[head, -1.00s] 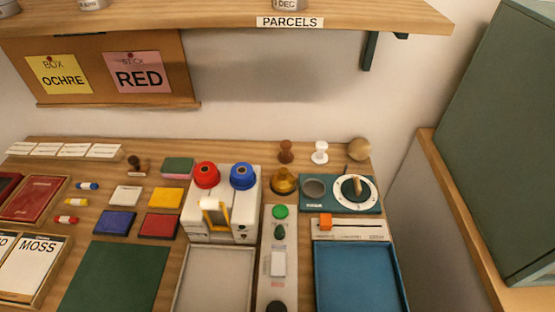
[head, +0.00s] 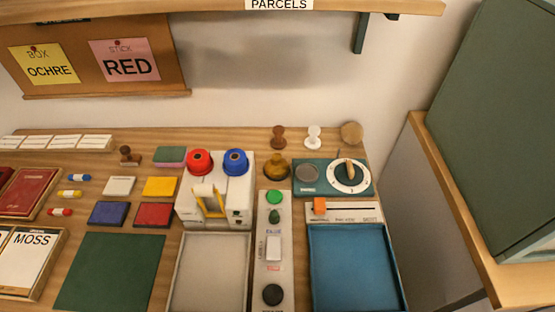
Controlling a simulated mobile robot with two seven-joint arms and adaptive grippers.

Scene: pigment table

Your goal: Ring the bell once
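The brass bell (head: 277,169) stands near the back of the table, a low golden dome with a small dark top. It sits between the white dispenser with red and blue knobs (head: 219,196) and the teal dial panel (head: 309,177). Nothing touches it from above. Neither of my grippers shows in the head view.
A control strip (head: 262,290) with green and black buttons runs in front of the bell. A brown stamp (head: 278,136) and a white stamp (head: 313,135) stand behind it. A blue tray (head: 312,262) and a pale tray (head: 176,278) lie in front. A shelf (head: 200,10) overhangs the back.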

